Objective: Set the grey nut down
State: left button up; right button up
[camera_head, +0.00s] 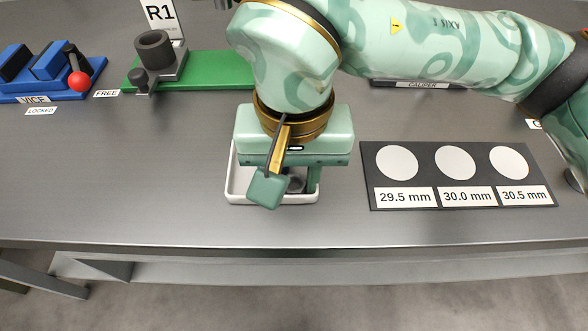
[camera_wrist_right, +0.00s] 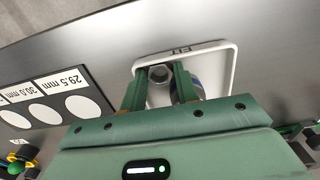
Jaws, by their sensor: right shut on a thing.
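The grey nut (camera_wrist_right: 158,74) shows between the fingertips of my right gripper (camera_wrist_right: 158,85) in the wrist view. In the head view my right gripper (camera_head: 294,185) points down over a white tray (camera_head: 232,190), and its body hides much of the tray. The gripper is shut on the nut, which lies inside the tray's outline. I cannot tell whether the nut touches the tray floor. The tray also shows in the wrist view (camera_wrist_right: 226,62), with another partly hidden grey-blue part behind one finger. My left gripper is not in view.
A dark board (camera_head: 375,200) with three white discs, marked 29.5, 30.0 and 30.5 mm, lies right of the tray. A green plate (camera_head: 215,70) with a grey fixture (camera_head: 155,55) and a blue vice (camera_head: 45,70) stand at the left. The table's front left is clear.

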aim_at(294, 183)
jog(key=shift+f, duration=0.1)
jog(key=o, duration=0.5)
jog(key=shift+f, duration=0.1)
jog(key=shift+c, duration=0.2)
jog(key=o, duration=0.4)
pick_arm(q)
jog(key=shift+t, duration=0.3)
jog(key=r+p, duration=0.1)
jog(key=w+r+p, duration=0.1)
jog(key=p, duration=0.1)
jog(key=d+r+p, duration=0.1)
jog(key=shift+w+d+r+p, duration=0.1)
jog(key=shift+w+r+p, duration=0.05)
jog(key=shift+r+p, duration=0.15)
pick_arm(e)
notch_tip(294, 183, up, 12)
jog(key=shift+r, duration=0.25)
